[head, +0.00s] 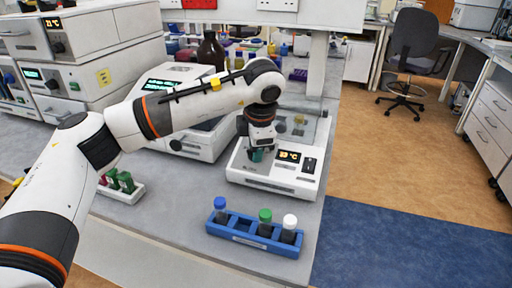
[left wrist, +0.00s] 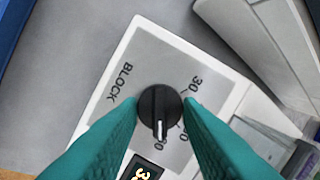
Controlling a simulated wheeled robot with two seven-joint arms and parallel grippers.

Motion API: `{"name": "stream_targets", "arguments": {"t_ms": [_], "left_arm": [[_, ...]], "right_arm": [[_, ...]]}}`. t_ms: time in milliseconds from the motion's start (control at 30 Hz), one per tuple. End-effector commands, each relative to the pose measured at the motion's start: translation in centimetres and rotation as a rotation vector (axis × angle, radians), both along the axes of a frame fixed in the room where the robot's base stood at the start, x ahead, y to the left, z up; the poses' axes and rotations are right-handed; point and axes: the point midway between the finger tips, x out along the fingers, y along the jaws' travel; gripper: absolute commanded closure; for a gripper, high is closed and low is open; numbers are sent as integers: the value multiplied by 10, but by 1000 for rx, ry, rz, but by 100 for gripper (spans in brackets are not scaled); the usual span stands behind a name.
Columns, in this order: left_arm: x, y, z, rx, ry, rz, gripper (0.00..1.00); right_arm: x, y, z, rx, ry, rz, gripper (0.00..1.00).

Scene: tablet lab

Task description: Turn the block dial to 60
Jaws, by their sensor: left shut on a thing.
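The block dial is a black round knob (left wrist: 160,108) with a white pointer line, on the pale panel of a white block unit (head: 240,172). In the left wrist view the pointer faces the picture's bottom, near a mark ending in 0. The printed word BLOCK and a 30 mark are legible; another mark is partly hidden by a finger. My left gripper (head: 258,155) has its teal fingers on both sides of the knob and is shut on it, also in the left wrist view (left wrist: 162,103). A lit display (head: 289,156) beside it shows a value in °C, apparently in the thirties. My right gripper is out of view.
A blue rack (head: 242,238) with blue, green and white capped vials stands in front of the unit. A small white rack (head: 133,193) with green and red items is at left. Instruments and bottles crowd the back of the bench.

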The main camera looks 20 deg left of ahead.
Motion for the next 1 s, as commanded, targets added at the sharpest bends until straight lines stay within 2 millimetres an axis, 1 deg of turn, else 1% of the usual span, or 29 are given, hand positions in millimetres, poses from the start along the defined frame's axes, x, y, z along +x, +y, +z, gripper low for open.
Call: {"name": "stream_targets", "arguments": {"t_ms": [367, 400, 467, 500, 533, 833, 933, 1000], "left_arm": [[0, 0, 2, 1, -4, -4, 91], [0, 0, 2, 1, -4, -4, 67], [0, 0, 2, 1, -3, -4, 57], [0, 0, 1, 2, -2, -4, 50], [0, 0, 1, 2, -2, -4, 47], [0, 0, 2, 1, -1, -4, 47], [-2, -2, 9, 0, -3, -5, 47], [-4, -3, 19, 0, -3, -5, 47]], "right_arm": [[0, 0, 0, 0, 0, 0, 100], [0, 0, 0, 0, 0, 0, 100], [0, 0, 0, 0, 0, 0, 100], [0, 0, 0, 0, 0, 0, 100], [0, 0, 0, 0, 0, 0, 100], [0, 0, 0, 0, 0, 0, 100], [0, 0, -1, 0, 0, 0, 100], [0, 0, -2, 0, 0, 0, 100]]}}
